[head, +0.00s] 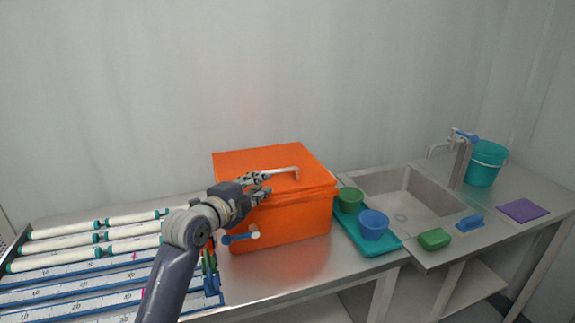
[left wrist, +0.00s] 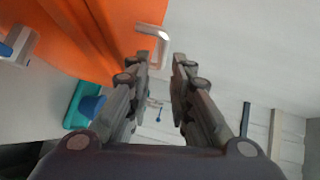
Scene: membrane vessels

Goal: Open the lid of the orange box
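The orange box (head: 285,222) stands on the steel counter with its lid (head: 262,158) down. A pale bar handle (head: 285,171) lies along the lid top; it also shows in the left wrist view (left wrist: 157,42). A blue-ended latch (head: 240,237) is on the box front. My left gripper (head: 269,183) is in front of the lid, close to the handle. In the left wrist view its fingers (left wrist: 162,62) are apart with nothing between them, and the handle is just beyond the tips. I cannot tell whether they touch it. My right gripper is not in view.
A rack of white tubes (head: 95,240) lies left of the box. A teal tray (head: 384,243) with green and blue bowls (head: 373,224) is close on its right, then the sink (head: 400,197). The wall is behind the box.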

